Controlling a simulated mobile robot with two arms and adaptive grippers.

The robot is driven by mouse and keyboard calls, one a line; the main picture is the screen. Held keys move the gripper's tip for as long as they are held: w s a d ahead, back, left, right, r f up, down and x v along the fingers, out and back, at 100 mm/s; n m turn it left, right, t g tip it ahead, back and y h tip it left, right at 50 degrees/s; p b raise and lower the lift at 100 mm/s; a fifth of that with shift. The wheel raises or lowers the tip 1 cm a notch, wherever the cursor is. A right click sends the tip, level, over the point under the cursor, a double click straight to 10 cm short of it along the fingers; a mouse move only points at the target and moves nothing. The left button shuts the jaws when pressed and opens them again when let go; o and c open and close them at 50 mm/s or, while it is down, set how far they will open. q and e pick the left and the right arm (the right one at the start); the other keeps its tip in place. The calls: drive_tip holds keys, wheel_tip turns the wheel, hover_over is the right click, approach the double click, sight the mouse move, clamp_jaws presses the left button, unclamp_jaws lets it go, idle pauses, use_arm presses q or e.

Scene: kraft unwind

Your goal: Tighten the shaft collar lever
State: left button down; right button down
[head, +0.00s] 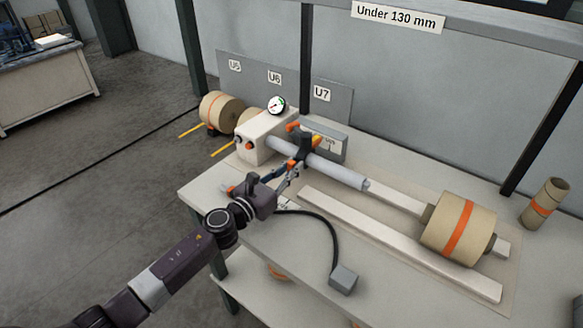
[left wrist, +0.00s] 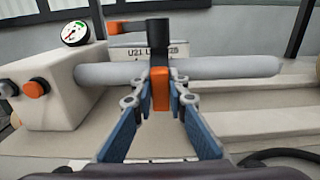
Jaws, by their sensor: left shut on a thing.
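A grey shaft (head: 335,172) runs out from a pale machine block (head: 262,140) on the bench. A black shaft collar (head: 305,146) sits around the shaft, close to the block; it also shows in the left wrist view (left wrist: 158,32). The collar's orange lever part (left wrist: 160,90) points toward me below the shaft. My left gripper (head: 292,168), with blue fingers, is shut on this orange lever; in the left wrist view the fingertips (left wrist: 160,97) flank it on both sides. My right gripper is not in view.
A black arm with an orange end (head: 292,126) stands behind the shaft. A kraft roll (head: 458,228) lies at the right of the bench, and a cardboard tube (head: 545,203) stands beyond it. A cable runs to a grey box (head: 343,279) at the front edge.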

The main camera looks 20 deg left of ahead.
use_arm(q)
drive_tip(key=shift+w+a+b, duration=0.25)
drive_tip(key=shift+a+b, duration=0.05)
drive_tip(key=shift+a, duration=0.4)
drive_tip(key=shift+w+a+b, duration=0.2)
drive_tip(key=shift+a+b, duration=0.05)
drive_tip(key=shift+a, duration=0.4)
drive_tip(key=c, duration=1.9)
unclamp_jaws()
drive_tip(key=shift+d, duration=0.1)
drive_tip(key=v, duration=1.2)
drive_tip(key=shift+r, duration=0.1)
drive_tip(key=shift+s, duration=0.1)
